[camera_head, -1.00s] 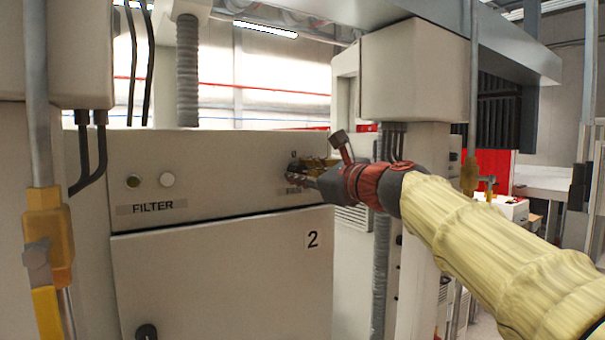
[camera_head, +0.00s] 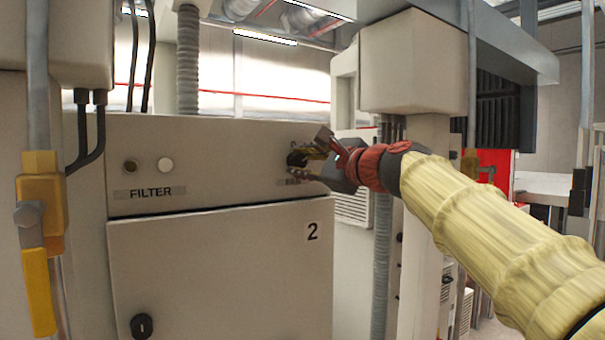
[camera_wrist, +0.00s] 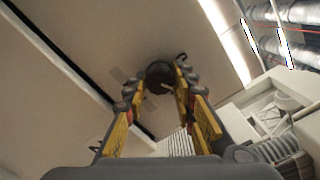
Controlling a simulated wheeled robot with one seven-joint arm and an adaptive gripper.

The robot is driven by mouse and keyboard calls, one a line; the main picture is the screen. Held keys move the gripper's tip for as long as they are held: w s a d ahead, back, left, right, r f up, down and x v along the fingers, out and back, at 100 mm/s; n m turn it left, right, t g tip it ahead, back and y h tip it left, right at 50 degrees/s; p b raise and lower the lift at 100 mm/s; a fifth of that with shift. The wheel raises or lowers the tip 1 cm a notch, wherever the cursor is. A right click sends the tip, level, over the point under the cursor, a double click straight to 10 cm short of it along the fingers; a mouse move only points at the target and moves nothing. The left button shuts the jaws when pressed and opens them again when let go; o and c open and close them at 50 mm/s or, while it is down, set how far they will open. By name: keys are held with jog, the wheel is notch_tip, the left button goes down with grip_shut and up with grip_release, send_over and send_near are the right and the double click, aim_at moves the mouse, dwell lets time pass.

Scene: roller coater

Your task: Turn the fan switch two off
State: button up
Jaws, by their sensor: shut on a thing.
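The fan switch (camera_head: 297,158) is a dark round knob at the right end of the grey cabinet's upper panel. A label sits under it, mostly covered by my gripper and not fully readable. My gripper (camera_head: 305,164) reaches in from the right, its yellow-and-black fingers shut on the knob. In the wrist view the dark knob (camera_wrist: 160,76) is between the two fingertips of my gripper (camera_wrist: 158,82). The knob's exact pointing direction is hard to tell.
The cabinet door (camera_head: 220,270) below is marked 2 and has a black knob (camera_head: 142,326). A FILTER label (camera_head: 150,193) with two round fittings is at the panel's left. Yellow-handled valves (camera_head: 38,230) stand at far left. A grey post (camera_head: 415,180) stands behind my arm.

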jog(key=n+b, duration=0.4)
jog(key=n, duration=0.2)
jog(key=shift+f, duration=0.1)
jog(key=shift+n+b, duration=1.6)
jog(key=shift+n, duration=1.5)
jog(key=shift+w, duration=0.1)
jog(key=o, duration=1)
jog(key=shift+o, duration=0.8)
jog(key=shift+r, duration=0.2)
jog(key=v, duration=1.2)
